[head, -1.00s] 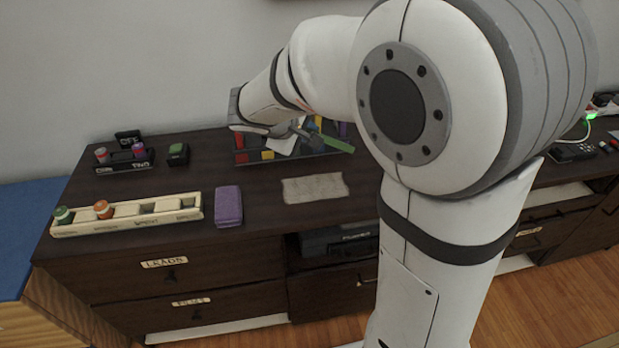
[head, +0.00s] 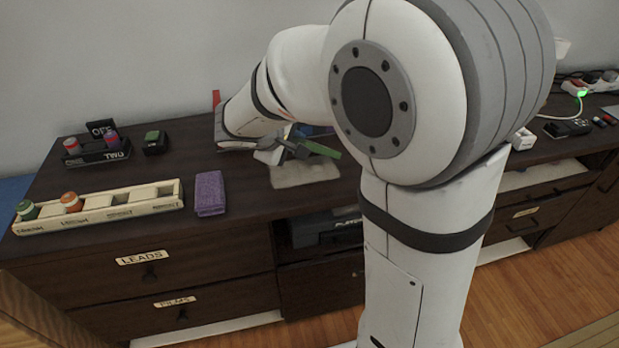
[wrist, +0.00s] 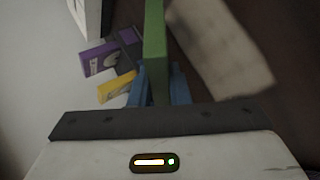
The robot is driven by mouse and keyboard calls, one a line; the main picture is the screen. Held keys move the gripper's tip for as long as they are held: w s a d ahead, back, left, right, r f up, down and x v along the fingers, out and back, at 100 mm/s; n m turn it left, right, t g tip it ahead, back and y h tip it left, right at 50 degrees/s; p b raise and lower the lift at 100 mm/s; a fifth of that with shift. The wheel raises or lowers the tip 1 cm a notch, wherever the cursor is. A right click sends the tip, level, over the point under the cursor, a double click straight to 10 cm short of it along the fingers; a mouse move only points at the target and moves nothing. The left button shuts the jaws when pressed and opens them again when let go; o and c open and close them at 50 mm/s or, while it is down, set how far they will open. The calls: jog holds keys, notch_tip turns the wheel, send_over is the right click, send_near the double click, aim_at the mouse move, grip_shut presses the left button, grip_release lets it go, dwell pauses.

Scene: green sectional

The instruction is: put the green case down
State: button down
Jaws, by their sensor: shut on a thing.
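The green case (wrist: 154,45) is a long, narrow green bar in the wrist view. My gripper (wrist: 158,88) is shut on it, with a blue finger on each side. In the head view the green case (head: 321,150) sticks out to the right of my gripper (head: 290,149), above the dark cabinet top (head: 235,165). A light grey cloth or mat (head: 304,174) lies just below it in the picture. Whether the case touches anything is not clear.
A purple block (head: 209,193) and a cream tray with jars (head: 130,203) lie to the left. Purple (wrist: 97,58) and yellow (wrist: 116,87) cases lie near the gripper in the wrist view. White and black devices stand at right.

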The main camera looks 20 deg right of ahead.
jog(key=shift+f, duration=0.3)
jog(key=c, duration=1.5)
grip_release()
jog(key=shift+c, duration=0.2)
jog(key=p+v, duration=0.2)
jog(key=v, duration=0.6)
jog(key=shift+p, duration=0.3)
notch_tip(320, 180, up, 8)
jog(key=s+a+p, duration=0.1)
jog(key=p, duration=0.4)
jog(key=shift+s+a, duration=0.25)
jog(key=shift+a, duration=0.1)
